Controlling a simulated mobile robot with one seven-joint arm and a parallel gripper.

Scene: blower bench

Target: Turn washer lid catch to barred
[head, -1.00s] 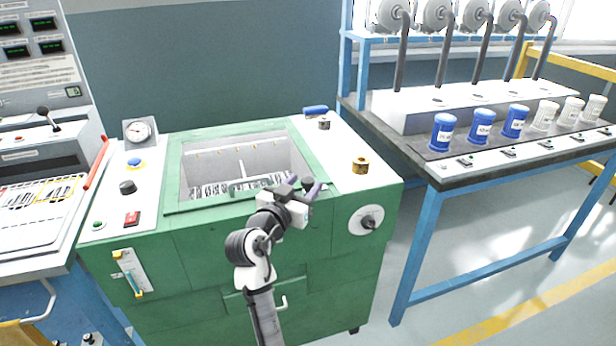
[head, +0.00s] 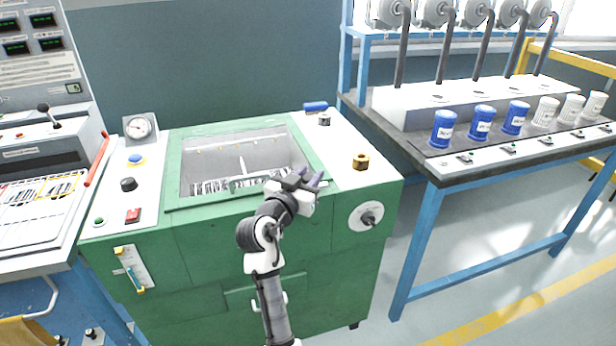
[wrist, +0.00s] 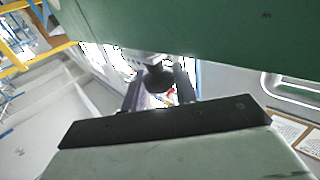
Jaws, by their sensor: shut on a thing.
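The green washer (head: 205,255) stands in the middle of the head view with its basin open. My gripper (head: 311,180) is at the front right corner of the basin rim. In the wrist view my gripper (wrist: 159,88) has its two fingers on either side of a dark round knob (wrist: 157,77), which I take to be the lid catch. The jaws are shut on it. In the head view the gripper hides the knob, and I cannot read which position the catch points to.
A brass nut-like piece (head: 361,161) sits on the washer's right top, with a blue-handled item (head: 316,107) behind it. A round dial knob (head: 368,218) is on the front. A bench (head: 420,160) with blue and white jars stands at right.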

